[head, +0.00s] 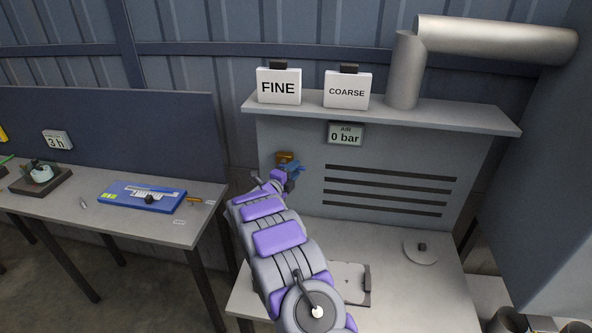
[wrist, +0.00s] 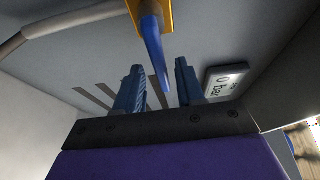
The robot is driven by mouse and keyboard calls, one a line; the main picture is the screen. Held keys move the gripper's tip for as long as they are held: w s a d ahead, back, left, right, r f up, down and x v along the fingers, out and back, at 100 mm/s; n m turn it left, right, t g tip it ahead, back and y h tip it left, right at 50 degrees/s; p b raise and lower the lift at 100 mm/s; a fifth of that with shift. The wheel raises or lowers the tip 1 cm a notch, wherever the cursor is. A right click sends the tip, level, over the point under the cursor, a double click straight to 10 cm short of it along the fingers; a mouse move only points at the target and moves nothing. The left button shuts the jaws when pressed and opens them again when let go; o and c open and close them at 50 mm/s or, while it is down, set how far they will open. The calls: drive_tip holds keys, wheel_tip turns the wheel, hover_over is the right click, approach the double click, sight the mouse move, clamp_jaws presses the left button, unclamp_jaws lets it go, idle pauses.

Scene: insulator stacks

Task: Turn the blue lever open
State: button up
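The blue lever (wrist: 153,50) hangs from an orange-yellow valve body (wrist: 166,10) in the wrist view. In the head view the valve body (head: 285,157) is on the grey back panel, and the lever (head: 298,167) shows only as a small blue piece beside my gripper (head: 284,180). My gripper (wrist: 158,68) is open. In the wrist view its two blue fingers appear on either side of the lever's lower end, with gaps on both sides. I cannot tell whether the lever is at finger depth. A display (head: 346,134) reads "AIR 0 bar".
A shelf (head: 440,116) above carries FINE (head: 279,86) and COARSE (head: 347,89) signs and a grey pipe (head: 490,38). A hose (wrist: 60,27) runs to the valve. The bench (head: 420,300) holds a flat plate (head: 352,281) and a round disc (head: 420,252). A side table (head: 150,230) stands left.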

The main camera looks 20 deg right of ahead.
drive_tip(key=shift+x, duration=0.9)
clamp_jaws()
drive_tip(key=shift+f, duration=0.1)
